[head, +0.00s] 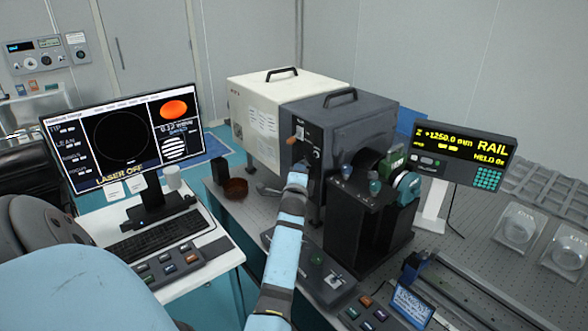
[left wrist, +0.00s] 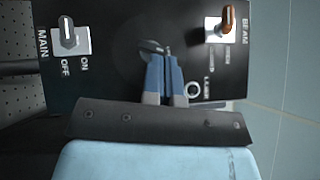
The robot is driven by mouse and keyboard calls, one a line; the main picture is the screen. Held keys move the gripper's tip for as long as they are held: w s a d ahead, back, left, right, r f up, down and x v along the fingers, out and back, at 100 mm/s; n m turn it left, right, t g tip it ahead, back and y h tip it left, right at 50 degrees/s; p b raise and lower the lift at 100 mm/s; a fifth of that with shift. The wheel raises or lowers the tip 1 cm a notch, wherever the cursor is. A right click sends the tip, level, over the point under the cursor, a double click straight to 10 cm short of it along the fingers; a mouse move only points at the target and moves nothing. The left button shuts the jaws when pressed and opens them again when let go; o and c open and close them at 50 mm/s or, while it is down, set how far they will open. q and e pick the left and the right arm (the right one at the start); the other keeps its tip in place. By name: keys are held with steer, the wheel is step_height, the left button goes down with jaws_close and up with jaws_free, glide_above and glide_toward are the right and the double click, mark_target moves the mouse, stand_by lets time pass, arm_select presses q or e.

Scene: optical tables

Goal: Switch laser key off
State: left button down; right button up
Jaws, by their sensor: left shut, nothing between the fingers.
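The dark laser box (head: 338,122) stands on the optical table with its control panel facing me. In the left wrist view, a grey key-like knob (left wrist: 68,32) sits on a white plate marked MAIN, with OFF and ON labels. Its long side lines up with the OFF label. My left gripper (left wrist: 160,52) is shut and empty in front of the panel, to the right of the knob and apart from it. In the head view, the left gripper (head: 301,168) is at the box's front and hides the lower panel. My right gripper is not in view.
A copper-coloured BEAM lever (left wrist: 228,20) and a small ring (left wrist: 193,89) are on the same panel. The monitor (head: 125,138) reads LASER OFF. A black mount with optics (head: 370,205) stands right of the arm.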

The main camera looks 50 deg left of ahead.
arm_select(q)
steer(key=shift+r+n+g, duration=0.2)
steer(key=shift+n+g, duration=0.1)
steer(key=shift+n, duration=0.1)
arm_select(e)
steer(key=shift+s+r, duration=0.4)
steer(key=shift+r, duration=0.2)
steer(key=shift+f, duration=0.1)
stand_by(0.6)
